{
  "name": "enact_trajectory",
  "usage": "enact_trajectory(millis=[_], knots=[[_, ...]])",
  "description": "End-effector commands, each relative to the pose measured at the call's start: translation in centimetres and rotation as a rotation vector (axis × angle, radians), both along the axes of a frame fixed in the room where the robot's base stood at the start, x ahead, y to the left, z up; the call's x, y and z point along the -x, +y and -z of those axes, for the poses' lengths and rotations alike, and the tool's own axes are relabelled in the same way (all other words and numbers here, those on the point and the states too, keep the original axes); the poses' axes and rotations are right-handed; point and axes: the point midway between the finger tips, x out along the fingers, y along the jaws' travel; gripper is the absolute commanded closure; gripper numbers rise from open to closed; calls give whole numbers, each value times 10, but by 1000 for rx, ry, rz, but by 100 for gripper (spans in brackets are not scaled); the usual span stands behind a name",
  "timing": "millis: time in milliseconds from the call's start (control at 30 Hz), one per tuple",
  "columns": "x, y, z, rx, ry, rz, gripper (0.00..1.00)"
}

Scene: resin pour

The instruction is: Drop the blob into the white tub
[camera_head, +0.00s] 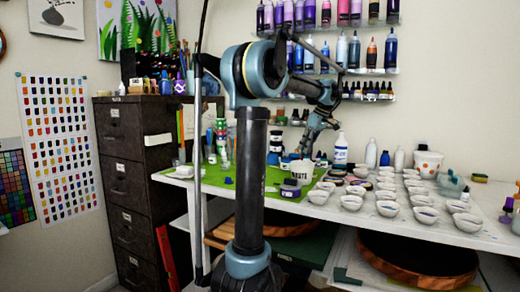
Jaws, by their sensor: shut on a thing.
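My gripper (306,153) is small and dark in the head view, pointing down over the work table. It is right above a white tub (302,170) with dark lettering on its side. I cannot tell whether the fingertips are above the rim or slightly inside it. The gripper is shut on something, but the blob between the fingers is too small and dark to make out.
Many small white bowls (350,202) cover the table's right side. A grey-purple container (290,189) sits in front of the tub on the green mat (222,197). A white spotted pot (428,163) and bottles (341,150) stand behind. Bottle shelves (345,72) hang on the wall.

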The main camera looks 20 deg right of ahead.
Motion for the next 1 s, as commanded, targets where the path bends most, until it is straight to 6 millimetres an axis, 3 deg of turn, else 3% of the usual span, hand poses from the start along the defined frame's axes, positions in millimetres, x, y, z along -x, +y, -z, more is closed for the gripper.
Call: enact_trajectory(millis=[300, 733, 867, 1000], knots=[[0, 0, 29, 0, 0, 0, 100], [0, 0, 36, 0, 0, 0, 100], [0, -1, 36, 0, 0, 1, 71], [1, -1, 36, 1, 0, 1, 71]])
